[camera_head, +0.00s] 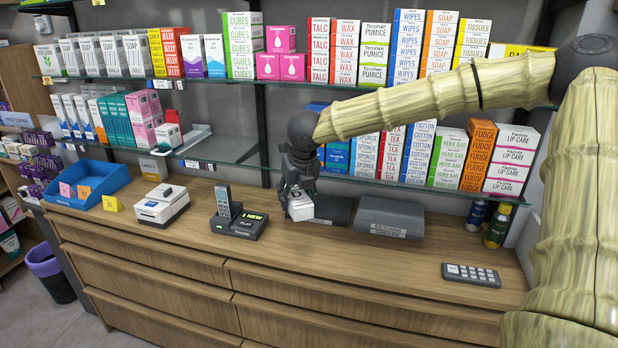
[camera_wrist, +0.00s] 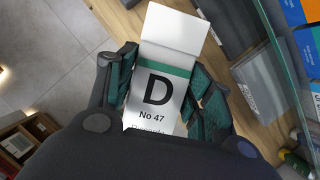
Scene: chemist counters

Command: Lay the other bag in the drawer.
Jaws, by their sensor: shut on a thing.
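My gripper (camera_head: 297,190) is shut on a white bag (camera_head: 300,208) and holds it above the counter, in front of the grey units. In the wrist view the bag (camera_wrist: 157,90) sits between both fingers, with a green band, a large black "D" and "No 47". Its far end is plain white. A grey drawer unit (camera_head: 390,217) with a label on its front stands on the counter right of my gripper. A darker grey unit (camera_head: 335,208) beside it is partly hidden by my gripper and bag. The wooden drawers (camera_head: 320,290) below the counter look shut. I see no second bag.
A handset on a dark base (camera_head: 237,220), a white printer (camera_head: 161,205) and a blue tray (camera_head: 88,182) stand left. A keypad (camera_head: 471,275) and dark bottles (camera_head: 497,228) are right. Glass shelves (camera_head: 215,145) with boxes overhang the back. The counter's front middle is clear.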

